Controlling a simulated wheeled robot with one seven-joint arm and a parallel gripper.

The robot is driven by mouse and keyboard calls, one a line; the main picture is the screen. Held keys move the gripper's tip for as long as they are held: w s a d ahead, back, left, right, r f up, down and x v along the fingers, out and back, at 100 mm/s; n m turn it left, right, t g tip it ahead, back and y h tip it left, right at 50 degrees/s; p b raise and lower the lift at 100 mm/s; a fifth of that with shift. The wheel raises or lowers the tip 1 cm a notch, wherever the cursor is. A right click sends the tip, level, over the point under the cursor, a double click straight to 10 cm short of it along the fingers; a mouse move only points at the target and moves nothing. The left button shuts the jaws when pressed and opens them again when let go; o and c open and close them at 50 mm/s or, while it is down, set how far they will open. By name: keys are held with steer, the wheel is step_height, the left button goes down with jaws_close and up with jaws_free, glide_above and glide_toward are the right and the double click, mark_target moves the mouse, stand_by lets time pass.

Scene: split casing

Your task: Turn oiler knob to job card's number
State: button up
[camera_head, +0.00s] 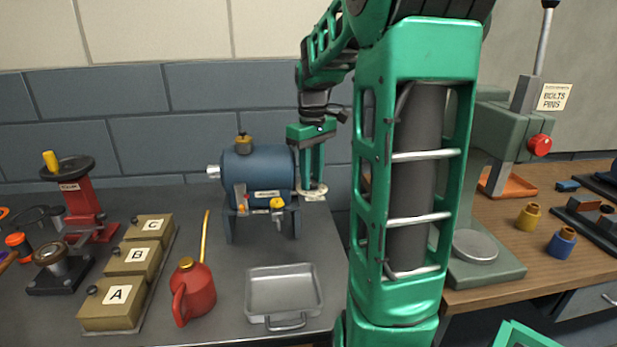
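A blue cylindrical casing (268,172) stands on the dark bench on legs. A small amber-and-dark fitting (243,143) sits on its top, and a yellow fitting (277,204) is on its front. I cannot tell which is the oiler knob, and no dial numbers are readable. My gripper (313,186) points down at the casing's right end, beside a pale ring-shaped part (312,192). Its finger gap and any contact with that part are unclear. No job card is clearly identifiable; the small labels on the casing are too small to read.
A red oil can (194,291) and a grey metal tray (284,292) stand in front of the casing. A green press (497,262) stands right, past my arm.

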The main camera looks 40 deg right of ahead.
steer(key=shift+m, duration=0.3)
steer(key=m, duration=0.2)
steer(key=shift+m, duration=2.1)
steer(key=o, duration=0.8)
steer(key=shift+r, duration=0.15)
step_height(320, 180, up, 10)
steer(key=shift+w+r, duration=0.1)
steer(key=shift+r, duration=0.15)
